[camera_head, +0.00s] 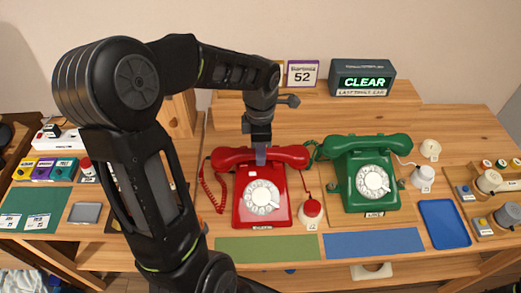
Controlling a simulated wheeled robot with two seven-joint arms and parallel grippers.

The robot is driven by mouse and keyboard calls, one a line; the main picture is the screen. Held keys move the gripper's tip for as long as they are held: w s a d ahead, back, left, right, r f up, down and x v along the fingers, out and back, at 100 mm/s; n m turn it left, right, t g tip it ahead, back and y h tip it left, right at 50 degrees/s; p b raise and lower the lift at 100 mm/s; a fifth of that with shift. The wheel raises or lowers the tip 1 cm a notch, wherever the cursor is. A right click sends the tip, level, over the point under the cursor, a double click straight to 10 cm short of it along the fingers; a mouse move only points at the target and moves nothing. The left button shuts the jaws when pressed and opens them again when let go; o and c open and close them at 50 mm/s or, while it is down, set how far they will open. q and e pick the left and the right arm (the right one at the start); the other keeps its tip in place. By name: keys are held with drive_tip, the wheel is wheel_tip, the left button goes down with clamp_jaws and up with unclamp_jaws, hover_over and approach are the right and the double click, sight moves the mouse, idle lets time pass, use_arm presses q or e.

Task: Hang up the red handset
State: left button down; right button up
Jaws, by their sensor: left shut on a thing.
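The red phone (262,200) stands on the wooden desk, left of the green phone. The red handset (291,154) lies level across the top of the red phone, over its cradle. I cannot tell whether it rests fully on the cradle or sits slightly above it. My left gripper (260,158) comes down from above and is shut on the middle of the red handset. The coiled red cord (205,190) hangs at the left of the phone. My right gripper is out of view.
The green phone (371,190) has its handset across its top. A red-topped knob (312,208) stands close to the right of the red phone. Green (265,247) and blue (372,243) mats lie in front. A blue tray (443,223) lies at right. A CLEAR sign (362,82) stands behind.

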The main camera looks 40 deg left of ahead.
use_arm(q)
drive_tip(key=shift+f, duration=0.2)
drive_tip(key=c, duration=1)
unclamp_jaws()
wheel_tip(320, 180, up, 8)
drive_tip(key=shift+b, duration=0.4)
drive_tip(key=shift+f, duration=0.1)
